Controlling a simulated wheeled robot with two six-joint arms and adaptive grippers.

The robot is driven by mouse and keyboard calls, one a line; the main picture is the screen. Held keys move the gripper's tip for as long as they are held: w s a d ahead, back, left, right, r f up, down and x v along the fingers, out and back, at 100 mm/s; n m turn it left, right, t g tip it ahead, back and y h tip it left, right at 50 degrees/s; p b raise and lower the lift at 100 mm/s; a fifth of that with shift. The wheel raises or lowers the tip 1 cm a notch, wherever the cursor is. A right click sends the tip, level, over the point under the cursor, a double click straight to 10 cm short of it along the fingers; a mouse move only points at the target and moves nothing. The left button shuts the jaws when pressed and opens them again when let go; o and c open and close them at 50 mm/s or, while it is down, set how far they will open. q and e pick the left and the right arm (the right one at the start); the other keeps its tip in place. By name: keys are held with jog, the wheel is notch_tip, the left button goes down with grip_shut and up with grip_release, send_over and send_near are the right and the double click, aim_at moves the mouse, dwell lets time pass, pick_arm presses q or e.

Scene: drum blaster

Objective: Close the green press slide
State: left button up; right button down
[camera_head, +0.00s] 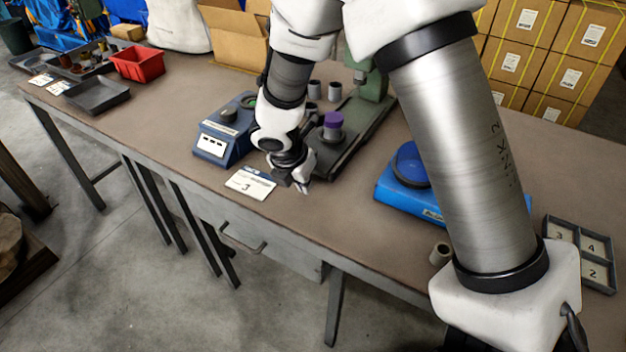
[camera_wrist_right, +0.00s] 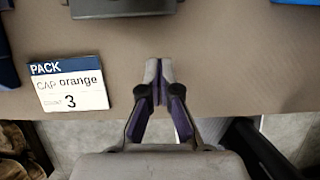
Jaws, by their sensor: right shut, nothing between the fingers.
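The green press (camera_head: 372,82) stands at the back of the table, partly hidden behind my right arm. Its long dark green base or slide (camera_head: 362,135) runs toward the table's front edge; I cannot tell exactly how far the slide is out. A purple-capped cylinder (camera_head: 333,124) stands upright on its near part. My right gripper (camera_head: 303,187) is shut and empty, just in front of the slide's near end and close to the table's front edge. In the right wrist view the shut fingers (camera_wrist_right: 158,68) point toward a dark grey end piece (camera_wrist_right: 122,8), apart from it. My left gripper is not in view.
A card (camera_head: 250,183) reading "PACK, CAP orange, 3" lies left of my right gripper. A blue device (camera_head: 222,130) stands left of the press, a blue scale (camera_head: 400,193) right. Grey cups (camera_head: 314,90) stand behind. A divided tray (camera_head: 585,255) lies far right.

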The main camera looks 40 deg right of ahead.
aim_at(347, 139)
jog(key=d, duration=0.2)
jog(key=w+d, duration=0.1)
jog(key=shift+w+d, duration=0.15)
jog(key=shift+d, duration=0.25)
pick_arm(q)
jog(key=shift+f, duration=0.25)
pick_arm(e)
jog(key=shift+r, duration=0.1)
jog(key=shift+a, duration=0.1)
